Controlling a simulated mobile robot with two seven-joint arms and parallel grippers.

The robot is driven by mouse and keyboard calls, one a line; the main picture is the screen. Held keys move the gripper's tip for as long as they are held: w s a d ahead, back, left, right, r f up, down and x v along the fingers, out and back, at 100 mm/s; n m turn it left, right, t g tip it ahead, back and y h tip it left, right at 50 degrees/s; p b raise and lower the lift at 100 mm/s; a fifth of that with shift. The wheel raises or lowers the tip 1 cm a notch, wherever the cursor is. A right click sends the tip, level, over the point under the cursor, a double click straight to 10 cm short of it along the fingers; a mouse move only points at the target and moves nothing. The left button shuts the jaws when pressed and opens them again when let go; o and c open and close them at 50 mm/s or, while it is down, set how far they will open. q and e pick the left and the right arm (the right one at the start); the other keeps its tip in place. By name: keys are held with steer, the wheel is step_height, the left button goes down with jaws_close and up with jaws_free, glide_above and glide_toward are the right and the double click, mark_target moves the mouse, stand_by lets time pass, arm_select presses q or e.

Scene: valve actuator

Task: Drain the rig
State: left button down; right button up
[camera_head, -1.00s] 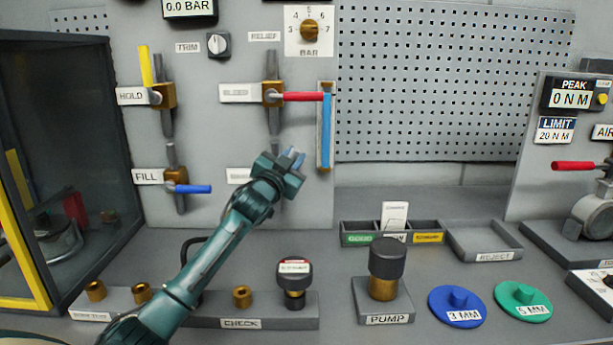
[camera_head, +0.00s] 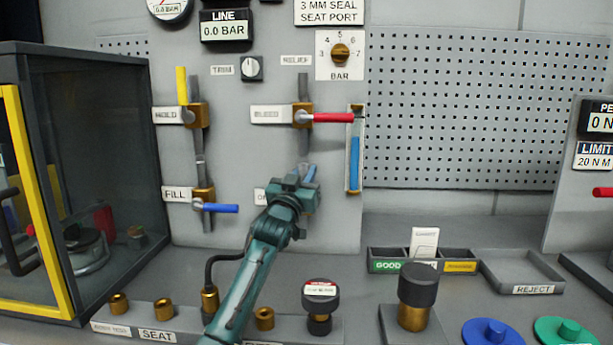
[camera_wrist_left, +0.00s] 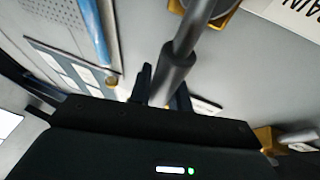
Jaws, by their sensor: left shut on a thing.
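My left gripper (camera_head: 302,176) is at the lower right valve of the panel and covers most of it. In the left wrist view its fingers close on the dark sleeve of the drain lever (camera_wrist_left: 174,73), below a brass valve body. The drain label (camera_wrist_left: 298,14) is partly cut off there. The sight tube (camera_head: 355,160) is blue in its lower part and clear above. The bleed lever (camera_head: 333,117) is red and points right. The fill lever (camera_head: 220,208) is blue and points right. The hold lever (camera_head: 181,86) is yellow and points up. The line display (camera_head: 226,29) reads 0.0 BAR.
A glass-walled cabinet with a yellow frame (camera_head: 35,200) stands at the left. Brass fittings (camera_head: 163,309), a black-capped plug (camera_head: 320,300), a pump knob (camera_head: 417,290), small bins (camera_head: 387,266) and a reject tray (camera_head: 520,270) are on the bench. The pegboard front is clear.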

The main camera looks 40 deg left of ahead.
arm_select(q)
steer(key=c, duration=1.3)
jaws_free()
steer(key=b+v, duration=0.1)
steer(key=v, duration=1.2)
